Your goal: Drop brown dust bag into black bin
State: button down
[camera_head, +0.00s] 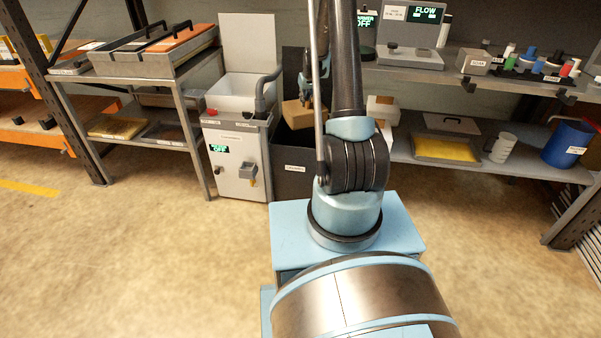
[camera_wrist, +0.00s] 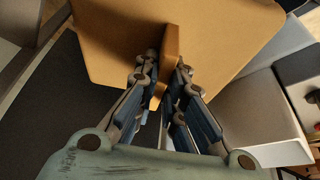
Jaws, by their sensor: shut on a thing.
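The brown dust bag (camera_head: 298,115) hangs in my gripper over the black bin in the head view. In the wrist view the bag (camera_wrist: 215,35) fills the top of the picture. My gripper (camera_wrist: 165,75) is shut on an upright tab of the bag, with one finger on each side. My gripper also shows in the head view (camera_head: 304,90), partly hidden by my arm. The black bin (camera_head: 290,178) stands on the floor beside the white cabinet, with a small label on its front. My arm hides its right side. I cannot tell how far the bag sits below the bin's rim.
A white cabinet (camera_head: 236,170) with a green display stands left of the bin, under a pale tub (camera_head: 240,92). A left table (camera_head: 150,70) holds trays. A right shelf (camera_head: 490,150) holds a yellow-filled tray, a white mug (camera_head: 503,148) and a blue container (camera_head: 566,143).

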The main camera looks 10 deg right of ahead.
jog(key=shift+f, duration=1.15)
jog(key=c, duration=1.6)
grip_release()
jog(key=shift+s+r, duration=0.1)
jog(key=v, duration=1.1)
jog(key=shift+r, duration=0.3)
jog(key=shift+s, duration=0.15)
